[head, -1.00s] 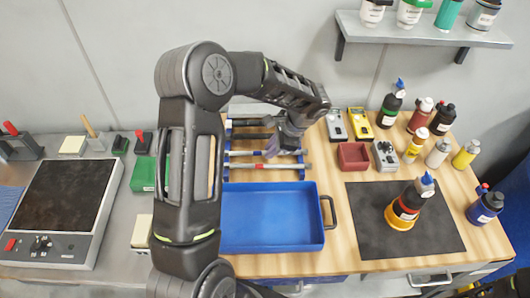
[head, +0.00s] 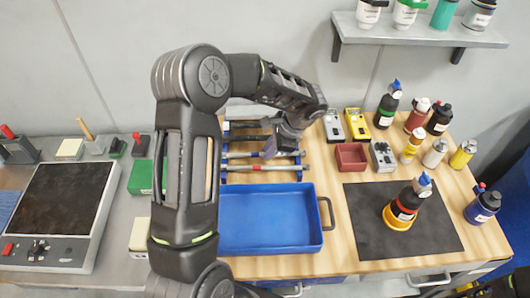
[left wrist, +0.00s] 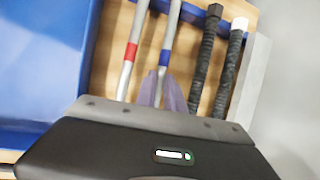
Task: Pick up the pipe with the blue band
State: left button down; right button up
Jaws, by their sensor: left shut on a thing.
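The pipe with the blue band (left wrist: 167,45) is a thin grey tube. In the left wrist view it runs up from between the purple fingers of my left gripper (left wrist: 162,92), which are shut on it. In the head view this pipe (head: 290,154) lies across the blue rack, with my left gripper (head: 270,150) over its middle. Whether it is clear of the rack I cannot tell. The fingers hide part of it. A like pipe with a red band (left wrist: 131,52) lies beside it, apart from the fingers.
Two dark-gripped rods (left wrist: 204,55) lie on the rack's other side. A blue tray (head: 265,220) stands in front of the rack. A red box (head: 351,157), meters and several bottles stand to the right. A dark mat (head: 435,245) holds one bottle.

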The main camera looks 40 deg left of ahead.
pick_arm(q)
notch_tip(320, 180, up, 6)
jog(key=p, duration=0.3)
jog(key=shift+p, duration=0.3)
notch_tip(320, 180, up, 4)
jog(key=shift+r+b, duration=0.1)
jog(key=shift+b, duration=0.25)
